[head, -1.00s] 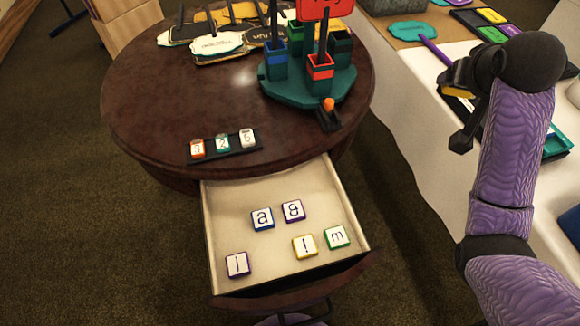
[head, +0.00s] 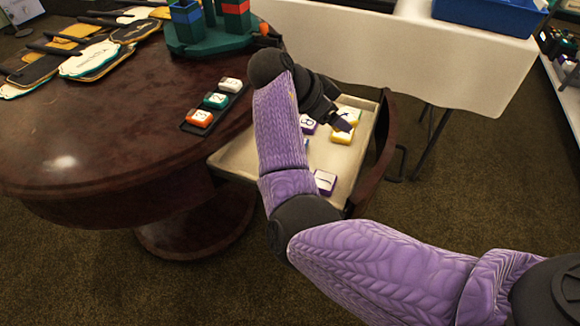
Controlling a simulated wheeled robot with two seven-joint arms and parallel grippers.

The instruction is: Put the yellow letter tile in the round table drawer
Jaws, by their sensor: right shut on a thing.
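The open drawer (head: 237,161) of the round table (head: 90,140) is pulled out beneath my right forearm. My right gripper (head: 342,122) is over the far right part of the drawer, shut on a yellow letter tile (head: 349,114) with a dark character on its white face. Whether that tile touches the drawer floor is hard to tell. Another yellow tile (head: 343,135) lies right beside the fingers. A purple-edged tile (head: 308,126) and a second purple-edged tile (head: 325,182) lie in the drawer. A blue tile is mostly hidden behind my arm. My left gripper is out of view.
A black rack with numbered orange, teal and white blocks (head: 215,101) stands on the tabletop near the drawer. A white-clothed table (head: 400,50) with a blue bin (head: 490,14) is behind the drawer.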

